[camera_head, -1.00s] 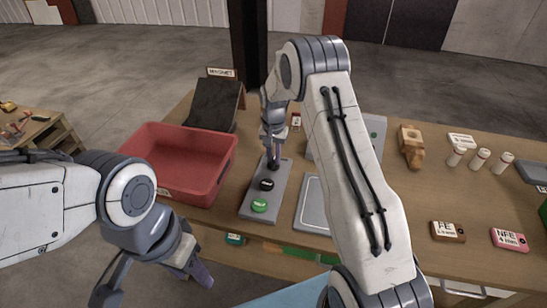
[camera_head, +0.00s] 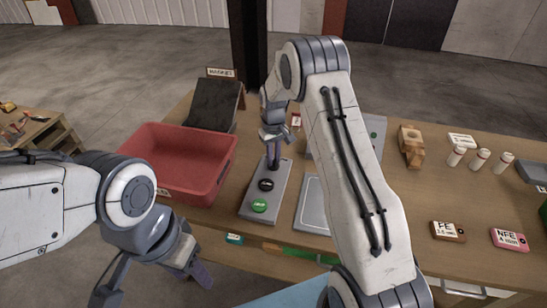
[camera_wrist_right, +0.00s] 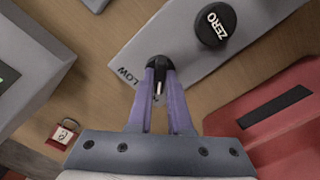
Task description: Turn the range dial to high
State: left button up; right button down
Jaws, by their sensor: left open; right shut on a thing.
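The range dial (camera_wrist_right: 157,63) is a small black knob with a white pointer line, at the end of a grey control panel (camera_wrist_right: 180,40). The word LOW is printed beside the knob, to its left in the right wrist view; no HIGH mark is visible. My right gripper (camera_wrist_right: 159,72) is shut on the dial, its purple fingers on either side of it. In the head view my right gripper (camera_head: 273,160) points down at the far end of the panel (camera_head: 250,208). My left gripper (camera_head: 150,284) is open and empty in front of the table.
A small red padlock-like item (camera_wrist_right: 62,132) lies nearby.

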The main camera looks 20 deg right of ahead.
jog(key=shift+w+r+n, duration=0.1)
jog(key=shift+n, duration=0.2)
dwell(0.4)
jog(key=c, duration=0.8)
grip_release()
jog(key=shift+c, duration=0.2)
notch_tip(320, 180, up, 10)
jog(key=b, duration=0.1)
jog(key=shift+r+b, duration=0.2)
jog(key=shift+b, duration=0.2)
